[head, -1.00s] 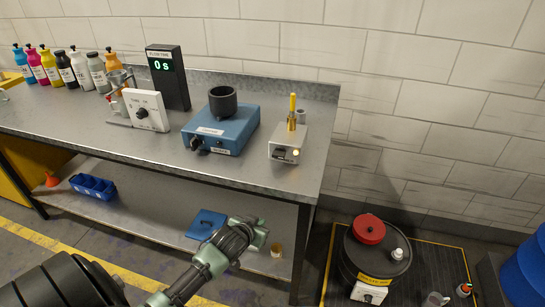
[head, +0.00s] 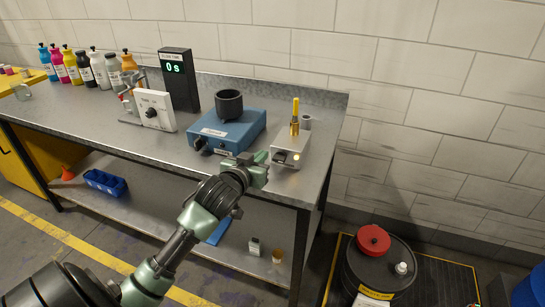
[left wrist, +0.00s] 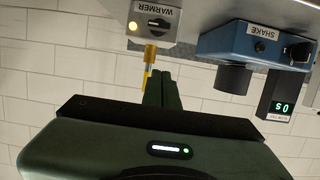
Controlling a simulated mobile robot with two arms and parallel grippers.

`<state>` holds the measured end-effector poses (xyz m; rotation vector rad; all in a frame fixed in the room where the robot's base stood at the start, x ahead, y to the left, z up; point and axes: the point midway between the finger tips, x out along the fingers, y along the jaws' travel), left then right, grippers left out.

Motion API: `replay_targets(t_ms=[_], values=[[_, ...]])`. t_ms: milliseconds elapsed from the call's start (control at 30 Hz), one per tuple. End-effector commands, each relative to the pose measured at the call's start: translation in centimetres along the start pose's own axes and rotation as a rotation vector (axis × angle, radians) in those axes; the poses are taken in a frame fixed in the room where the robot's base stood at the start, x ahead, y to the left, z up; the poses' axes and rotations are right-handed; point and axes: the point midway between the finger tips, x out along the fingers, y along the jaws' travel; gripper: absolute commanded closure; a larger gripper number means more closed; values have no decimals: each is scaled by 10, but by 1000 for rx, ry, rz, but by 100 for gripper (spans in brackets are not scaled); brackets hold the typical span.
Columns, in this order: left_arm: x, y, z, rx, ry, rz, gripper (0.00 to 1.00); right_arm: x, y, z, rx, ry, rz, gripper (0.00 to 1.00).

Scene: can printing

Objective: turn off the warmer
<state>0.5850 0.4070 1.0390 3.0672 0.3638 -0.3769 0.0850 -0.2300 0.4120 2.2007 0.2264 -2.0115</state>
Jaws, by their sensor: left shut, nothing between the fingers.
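The warmer (head: 292,143) is a small pale box at the right end of the bench, with a yellow stick standing up from its top. Its front has a dark knob (head: 280,157) and a lit amber lamp (head: 297,157). The left wrist view is upside down and shows the WARMER label, the dark knob (left wrist: 158,25) and the glowing lamp (left wrist: 132,27). My left gripper (head: 262,164) is shut and empty, just in front of and left of the knob in the head view. Its closed fingers (left wrist: 161,80) point toward the warmer, apart from it. My right gripper is not in view.
A blue SHAKE box (head: 228,131) with a black cup stands left of the warmer. A white dial box (head: 154,110) and a black display (head: 176,78) reading 0 s stand further left. A black drum (head: 378,272) with a red lid is on the floor at right.

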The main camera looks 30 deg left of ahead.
Motion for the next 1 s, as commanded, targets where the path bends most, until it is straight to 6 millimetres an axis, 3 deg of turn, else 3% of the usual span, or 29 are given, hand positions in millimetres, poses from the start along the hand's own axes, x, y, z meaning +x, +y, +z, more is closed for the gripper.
replay_targets(t_ms=[533, 700, 1000], values=[[96, 0, -3, 0, 1, -1, 100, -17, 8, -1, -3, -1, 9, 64], [101, 0, 26, 0, -4, -1, 100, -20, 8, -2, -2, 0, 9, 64], [104, 0, 39, 1, 0, -1, 100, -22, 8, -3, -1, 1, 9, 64]])
